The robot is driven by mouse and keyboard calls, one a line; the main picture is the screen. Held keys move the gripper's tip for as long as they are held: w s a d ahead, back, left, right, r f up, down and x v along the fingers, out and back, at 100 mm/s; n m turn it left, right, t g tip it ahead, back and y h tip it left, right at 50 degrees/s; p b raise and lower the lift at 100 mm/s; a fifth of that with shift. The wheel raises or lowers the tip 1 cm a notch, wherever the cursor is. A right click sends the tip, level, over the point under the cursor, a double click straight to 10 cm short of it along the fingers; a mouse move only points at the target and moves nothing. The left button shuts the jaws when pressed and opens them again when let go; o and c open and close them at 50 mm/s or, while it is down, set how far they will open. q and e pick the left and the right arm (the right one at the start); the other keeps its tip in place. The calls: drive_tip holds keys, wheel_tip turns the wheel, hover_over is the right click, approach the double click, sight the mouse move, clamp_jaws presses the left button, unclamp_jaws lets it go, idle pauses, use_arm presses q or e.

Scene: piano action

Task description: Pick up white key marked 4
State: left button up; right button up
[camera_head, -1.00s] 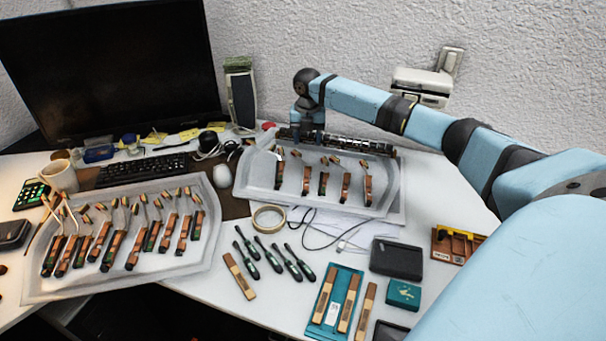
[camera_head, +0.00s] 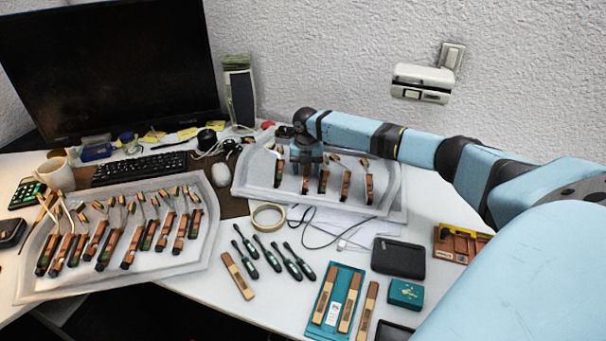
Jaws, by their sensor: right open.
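I cannot make out a white key marked 4; any number marks are too small to read. Several slim wooden pieces with dark ends lie in the right grey tray (camera_head: 392,205), among them one piece (camera_head: 345,186) in the middle and one (camera_head: 369,188) at the right. My right gripper (camera_head: 307,172) points down over the left half of this tray, close to the pieces there, and partly hides them. It is open; I see nothing held, though its fingertips are hard to make out. My left gripper is not in view.
A left grey tray (camera_head: 60,290) holds several similar pieces. Several dark screwdrivers (camera_head: 271,256), a tape ring (camera_head: 268,217), wooden bars (camera_head: 237,276), a teal holder (camera_head: 331,320) and a black box (camera_head: 398,258) lie in front. A monitor (camera_head: 110,70) and keyboard (camera_head: 138,169) stand behind.

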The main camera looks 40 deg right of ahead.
drive_tip(key=shift+r, duration=0.1)
clamp_jaws()
